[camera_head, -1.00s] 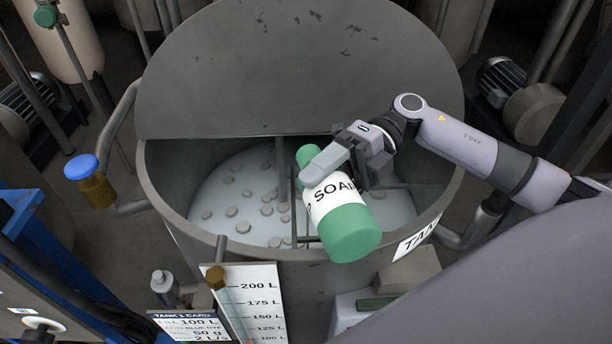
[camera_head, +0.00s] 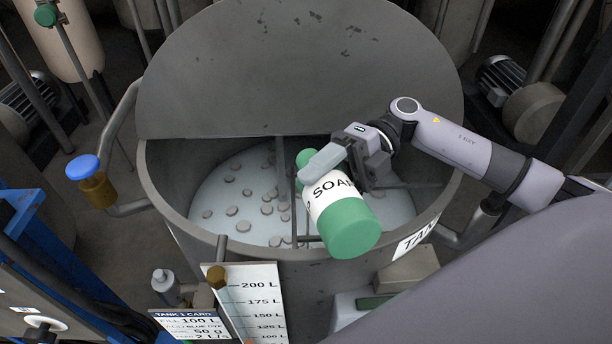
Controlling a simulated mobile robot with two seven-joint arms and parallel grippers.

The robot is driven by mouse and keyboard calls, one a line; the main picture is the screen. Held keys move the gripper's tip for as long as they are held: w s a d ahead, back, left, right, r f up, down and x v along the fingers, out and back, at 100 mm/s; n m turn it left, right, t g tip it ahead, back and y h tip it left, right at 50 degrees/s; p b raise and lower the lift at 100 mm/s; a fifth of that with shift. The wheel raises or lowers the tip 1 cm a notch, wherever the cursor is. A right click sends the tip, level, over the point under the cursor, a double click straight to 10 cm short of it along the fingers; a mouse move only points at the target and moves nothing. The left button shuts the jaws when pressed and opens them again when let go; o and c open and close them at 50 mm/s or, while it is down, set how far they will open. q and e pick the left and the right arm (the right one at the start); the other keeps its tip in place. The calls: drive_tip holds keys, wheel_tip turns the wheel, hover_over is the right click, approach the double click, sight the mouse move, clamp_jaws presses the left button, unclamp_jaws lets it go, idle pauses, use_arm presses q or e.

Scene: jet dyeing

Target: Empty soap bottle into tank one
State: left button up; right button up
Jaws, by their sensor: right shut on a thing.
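The soap bottle (camera_head: 347,229) is green with a white label reading SOAP. My right gripper (camera_head: 341,163) is shut on it and holds it over the open tank one (camera_head: 166,196). The bottle is tilted, its base toward me and its narrow green neck pointing away over the tank. The neck is partly hidden behind the gripper; I cannot tell whether soap flows out. The tank holds pale liquid (camera_head: 222,202) with several round lumps on it. My left gripper is not in view.
The raised tank lid (camera_head: 300,70) stands behind the opening. A level scale (camera_head: 255,300) and a tank card (camera_head: 190,325) are at the front. A blue-handled valve (camera_head: 84,170) sits at the left, and a blue frame (camera_head: 40,245) below it.

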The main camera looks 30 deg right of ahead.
drive_tip(key=shift+w+f+m+y, duration=0.15)
drive_tip(key=shift+w+m+y, duration=0.15)
drive_tip(key=shift+m, duration=0.4)
idle(0.7)
drive_tip(key=shift+p, duration=0.3)
